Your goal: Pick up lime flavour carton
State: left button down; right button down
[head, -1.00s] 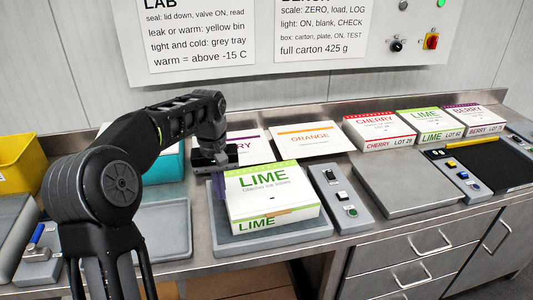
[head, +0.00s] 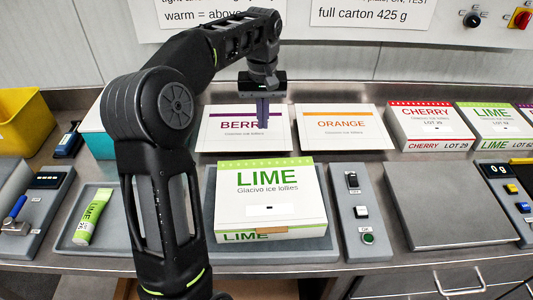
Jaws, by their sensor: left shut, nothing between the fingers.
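A white carton with a green band marked LIME (head: 270,192) lies on a grey plate (head: 325,243) at the front centre, its label side up. My right gripper is not in view.
A flat ORANGE sheet (head: 345,143) and a cherry carton (head: 433,125) lie at the back. A button panel (head: 360,205) stands right of the plate, then a bare grey platform (head: 450,215). A green lime packet (head: 92,218) lies in a tray at left. A yellow bin (head: 22,115) is far left.

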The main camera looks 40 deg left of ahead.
pick_arm(q)
notch_tip(320, 180, down, 10)
jog(key=shift+p, duration=0.4)
jog(key=shift+s+d+p, duration=0.55)
jog(key=shift+s+d, duration=0.5)
jog(key=shift+s, duration=0.2)
jog(key=shift+s+d, duration=0.2)
jog(key=shift+s, duration=0.05)
jog(key=shift+f, duration=0.1)
